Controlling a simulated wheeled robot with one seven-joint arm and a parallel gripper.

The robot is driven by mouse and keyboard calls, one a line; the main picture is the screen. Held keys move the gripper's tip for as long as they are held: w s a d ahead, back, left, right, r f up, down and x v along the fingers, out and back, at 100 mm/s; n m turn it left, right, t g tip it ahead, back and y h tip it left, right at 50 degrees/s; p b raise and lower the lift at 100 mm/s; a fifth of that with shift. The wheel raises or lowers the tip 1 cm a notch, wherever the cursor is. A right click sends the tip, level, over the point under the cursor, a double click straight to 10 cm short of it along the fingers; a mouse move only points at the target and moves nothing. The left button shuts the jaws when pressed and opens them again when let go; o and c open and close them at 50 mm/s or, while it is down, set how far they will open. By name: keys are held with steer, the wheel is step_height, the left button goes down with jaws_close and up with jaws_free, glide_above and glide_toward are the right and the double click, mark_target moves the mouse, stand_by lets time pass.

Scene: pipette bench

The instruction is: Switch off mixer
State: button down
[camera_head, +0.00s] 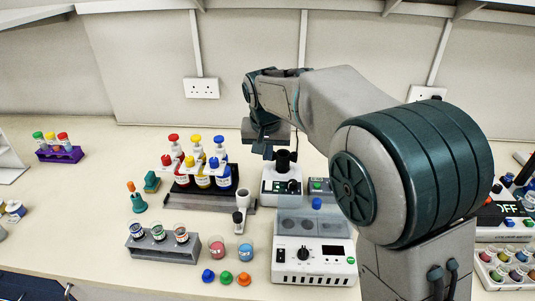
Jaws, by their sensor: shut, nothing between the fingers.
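The mixer appears to be the small white unit (270,187) with a black cup on top and a dark control on its front, in the middle of the bench. My gripper (263,151) hangs just behind and left of the black cup, fingers pointing down. It looks shut and empty, and I see no contact with the mixer. The fingertips are small and partly dark, so their exact height above the bench is hard to tell. My arm crosses above and to the right of the mixer and hides part of the bench there.
A white device with dial and display (314,262) stands in front of the mixer. A rack of coloured-cap bottles (207,198) is left. Tube racks, a tall white pipette-like item (239,222) and loose caps (226,278) lie around.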

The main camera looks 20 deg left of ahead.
mark_target(269, 181)
steer(key=shift+w+a+r+t, duration=0.1)
steer(key=shift+w+t, duration=0.05)
steer(key=shift+w, duration=0.2)
steer(key=shift+w+a+r+t, duration=0.1)
steer(key=shift+w+t, duration=0.05)
steer(key=shift+w, duration=0.2)
steer(key=p+x, duration=0.1)
steer(key=x, duration=0.3)
steer(key=p+x, duration=0.1)
steer(key=x, duration=0.4)
steer(key=p+x, duration=0.1)
steer(key=x, duration=0.4)
steer(key=shift+s+f, duration=0.15)
steer(key=shift+s, duration=0.25)
steer(key=shift+d, duration=0.15)
